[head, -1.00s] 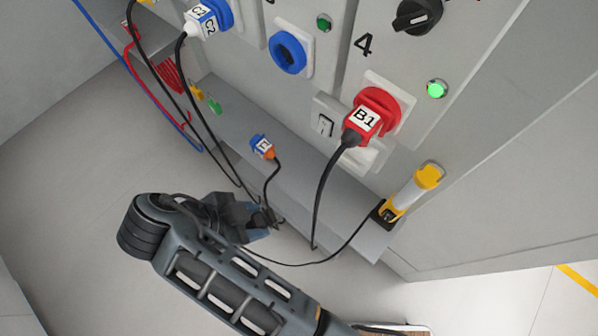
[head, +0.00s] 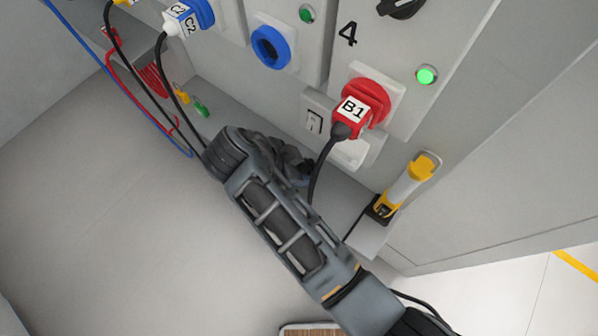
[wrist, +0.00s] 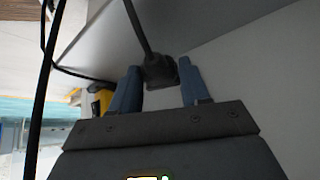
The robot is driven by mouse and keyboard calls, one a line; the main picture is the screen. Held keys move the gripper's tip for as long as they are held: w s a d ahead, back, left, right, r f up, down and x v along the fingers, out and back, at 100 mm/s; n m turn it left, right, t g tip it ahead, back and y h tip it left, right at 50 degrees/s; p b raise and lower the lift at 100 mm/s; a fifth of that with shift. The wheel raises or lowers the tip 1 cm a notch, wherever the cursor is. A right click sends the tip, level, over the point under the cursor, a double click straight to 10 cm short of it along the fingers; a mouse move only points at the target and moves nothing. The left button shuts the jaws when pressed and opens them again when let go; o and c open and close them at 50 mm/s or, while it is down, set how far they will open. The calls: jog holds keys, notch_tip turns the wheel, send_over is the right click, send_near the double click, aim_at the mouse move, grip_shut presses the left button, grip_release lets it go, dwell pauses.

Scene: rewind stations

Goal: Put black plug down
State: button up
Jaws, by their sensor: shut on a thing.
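In the wrist view, my gripper (wrist: 159,68) has its two blue fingers on either side of the black plug (wrist: 160,75) and is shut on it. A black cable runs up from the plug. A pale grey surface lies close beyond it. In the head view, my gripper (head: 292,163) is over the grey ledge at the foot of the panel, left of the red B1 plug's cable. My arm hides the black plug there. I cannot tell whether the plug touches the ledge.
The red B1 plug (head: 350,115) sits in a panel socket, its black cable hanging close to my gripper. A yellow-and-grey lamp (head: 405,188) stands at the ledge's right end. The blue socket (head: 270,47) is empty. Green and yellow small items (head: 201,107) lie at the ledge's left.

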jog(key=shift+w+d+f, duration=0.1)
jog(key=shift+f, duration=1.8)
jog(key=shift+f, duration=0.15)
jog(key=o, duration=1.2)
jog(key=shift+r, duration=0.3)
jog(key=v, duration=1.1)
jog(key=shift+r, duration=0.3)
